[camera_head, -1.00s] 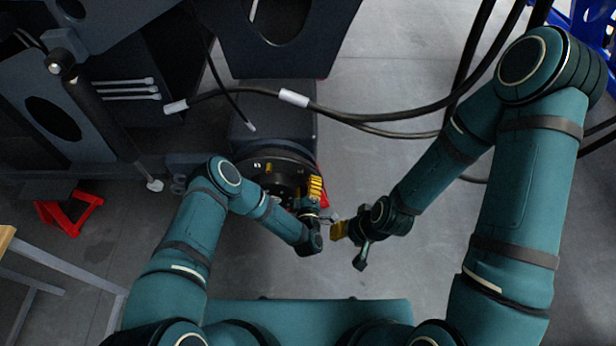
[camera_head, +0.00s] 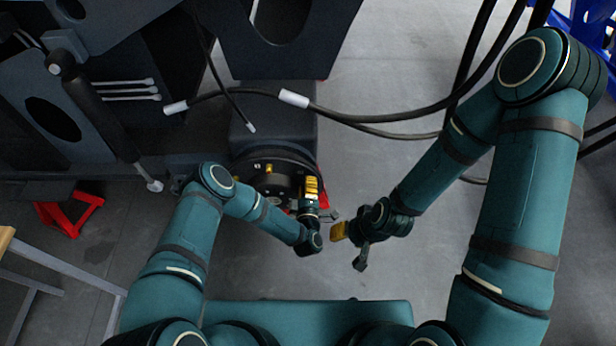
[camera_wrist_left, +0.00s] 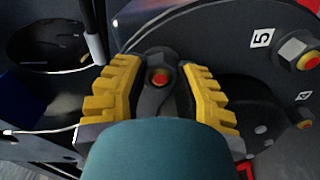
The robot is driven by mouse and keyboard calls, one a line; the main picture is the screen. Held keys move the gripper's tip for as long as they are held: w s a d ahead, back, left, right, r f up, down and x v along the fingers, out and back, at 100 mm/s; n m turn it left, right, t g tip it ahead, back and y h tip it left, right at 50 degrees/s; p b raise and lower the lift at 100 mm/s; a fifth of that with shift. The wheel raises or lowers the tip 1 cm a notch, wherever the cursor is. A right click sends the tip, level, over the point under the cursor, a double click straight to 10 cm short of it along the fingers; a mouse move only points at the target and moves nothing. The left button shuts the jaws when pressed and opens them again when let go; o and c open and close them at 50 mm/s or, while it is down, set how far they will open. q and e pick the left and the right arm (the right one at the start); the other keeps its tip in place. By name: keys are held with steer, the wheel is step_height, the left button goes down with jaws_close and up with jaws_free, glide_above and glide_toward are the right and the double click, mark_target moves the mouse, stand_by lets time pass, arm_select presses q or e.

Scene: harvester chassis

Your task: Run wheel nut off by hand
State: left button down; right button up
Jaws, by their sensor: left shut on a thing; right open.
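The dark round wheel hub (camera_head: 262,180) sits at the middle of the head view, with a few small brass-coloured fittings on it. My left gripper (camera_head: 312,190) is at the hub's right side, its yellow-padded fingers shut on a wheel nut. In the left wrist view the nut (camera_wrist_left: 150,62) is between the yellow pads, with a red-orange stud end (camera_wrist_left: 160,78) in its middle. More nuts stand beside it, near the labels 5 (camera_wrist_left: 261,38) and 4 (camera_wrist_left: 303,96). My right gripper (camera_head: 350,245) is open and empty, right of and below the left one.
A black hose (camera_head: 385,116) with white sleeves crosses above the hub. The dark chassis (camera_head: 280,50) fills the top left. A red stand (camera_head: 75,212) is on the floor at left, beside a table edge (camera_head: 8,240). Grey floor is clear between the hub and my right arm.

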arm_select(q)
steer(key=n, duration=0.3)
steer(key=shift+s+d+f, duration=0.1)
steer(key=shift+s, duration=0.1)
steer(key=c, duration=0.7)
jaws_free()
steer(key=shift+c, duration=0.6)
steer(key=shift+s+p, duration=0.35)
steer(key=shift+s, duration=0.7)
